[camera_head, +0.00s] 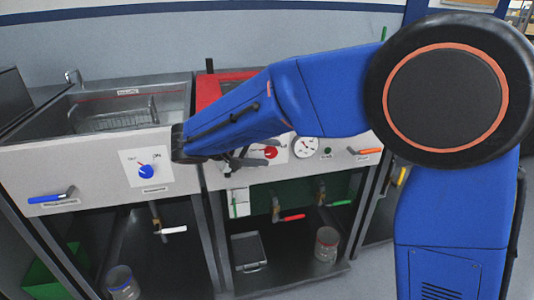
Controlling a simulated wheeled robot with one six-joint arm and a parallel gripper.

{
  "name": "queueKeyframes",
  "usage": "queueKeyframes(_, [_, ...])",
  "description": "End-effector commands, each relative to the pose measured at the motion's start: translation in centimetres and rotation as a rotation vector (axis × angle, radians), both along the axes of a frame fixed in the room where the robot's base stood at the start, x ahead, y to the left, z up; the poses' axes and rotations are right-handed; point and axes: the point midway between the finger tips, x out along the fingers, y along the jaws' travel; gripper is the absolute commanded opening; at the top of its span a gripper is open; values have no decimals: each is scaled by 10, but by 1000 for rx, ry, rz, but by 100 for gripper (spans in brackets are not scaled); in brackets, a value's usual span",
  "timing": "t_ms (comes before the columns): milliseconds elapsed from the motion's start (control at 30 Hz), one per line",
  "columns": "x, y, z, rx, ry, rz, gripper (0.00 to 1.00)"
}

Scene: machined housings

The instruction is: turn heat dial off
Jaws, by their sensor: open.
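A blue dial (147,171) sits on a white plate on the left unit's front panel, its pointer tipped up and left. A red dial (270,153) sits on a white plate on the middle unit's front panel, partly hidden by my gripper. I cannot read which one is labelled heat. My gripper (262,153) is open, its dark fingers just left of the red dial and overlapping its plate. I cannot tell whether they touch the dial.
A round gauge (306,147) is right of the red dial. A blue lever (45,199) is on the left panel and an orange lever (369,151) on the right. Jars and valves stand below.

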Motion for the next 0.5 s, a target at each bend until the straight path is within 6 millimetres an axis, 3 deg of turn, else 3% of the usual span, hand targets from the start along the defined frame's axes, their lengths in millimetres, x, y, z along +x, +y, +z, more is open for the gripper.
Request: queueKeyframes(500, [-56,64,42,0,0,2,50])
